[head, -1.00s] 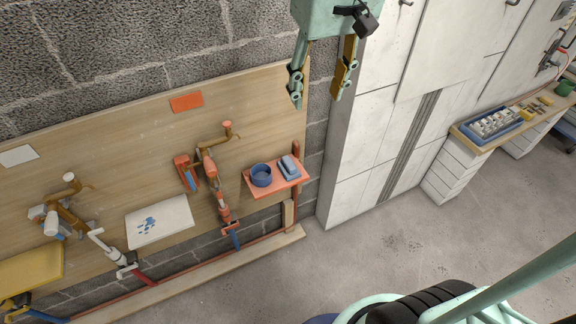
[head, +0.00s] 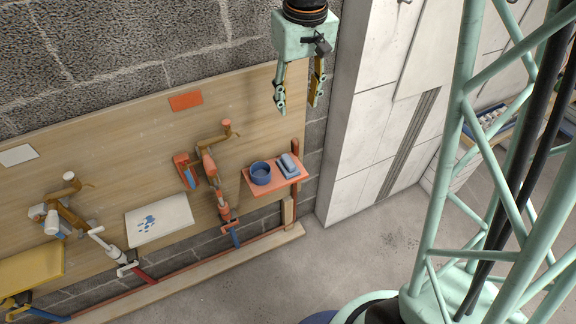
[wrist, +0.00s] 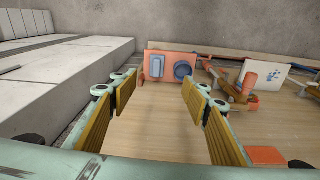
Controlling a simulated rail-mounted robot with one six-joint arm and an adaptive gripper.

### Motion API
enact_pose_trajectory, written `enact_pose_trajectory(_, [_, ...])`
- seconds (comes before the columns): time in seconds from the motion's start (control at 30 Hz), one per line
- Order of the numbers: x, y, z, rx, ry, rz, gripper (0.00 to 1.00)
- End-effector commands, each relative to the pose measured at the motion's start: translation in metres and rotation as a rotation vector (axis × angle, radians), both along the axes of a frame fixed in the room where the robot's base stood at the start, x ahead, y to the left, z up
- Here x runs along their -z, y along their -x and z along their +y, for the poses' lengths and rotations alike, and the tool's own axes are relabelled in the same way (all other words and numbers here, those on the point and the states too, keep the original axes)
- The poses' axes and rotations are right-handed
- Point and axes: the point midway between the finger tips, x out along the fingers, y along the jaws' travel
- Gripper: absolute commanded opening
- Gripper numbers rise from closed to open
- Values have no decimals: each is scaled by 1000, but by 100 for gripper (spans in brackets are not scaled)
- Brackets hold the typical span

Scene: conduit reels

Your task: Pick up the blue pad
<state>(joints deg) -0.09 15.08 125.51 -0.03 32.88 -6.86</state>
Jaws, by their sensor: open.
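The blue pad (head: 288,165) lies on the right part of a small orange shelf (head: 262,190) on the wooden board. In the wrist view the pad (wrist: 157,66) shows ahead, between the fingertips as pictured, left of the blue bowl (wrist: 183,71). The bowl (head: 260,173) stands beside the pad on the same shelf. My gripper (head: 297,108) is open and empty. In the head view it appears above the shelf, clear of the pad. Both fingers with their yellow-brown inner faces show in the wrist view (wrist: 153,95).
An orange pipe fitting (head: 211,170) is mounted left of the shelf. A white panel with blue spots (head: 165,222) is farther left. White cabinets (head: 375,150) stand right of the board. An upright post (head: 295,150) rises by the shelf's right end.

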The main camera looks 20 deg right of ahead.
Motion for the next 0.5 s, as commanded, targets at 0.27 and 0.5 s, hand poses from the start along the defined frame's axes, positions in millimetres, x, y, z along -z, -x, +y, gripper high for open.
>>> enact_pose_trajectory(0.27, [42,-27,0,-14,2,27,43])
enact_pose_trajectory(0.5, [80,-48,0,-24,2,47,43])
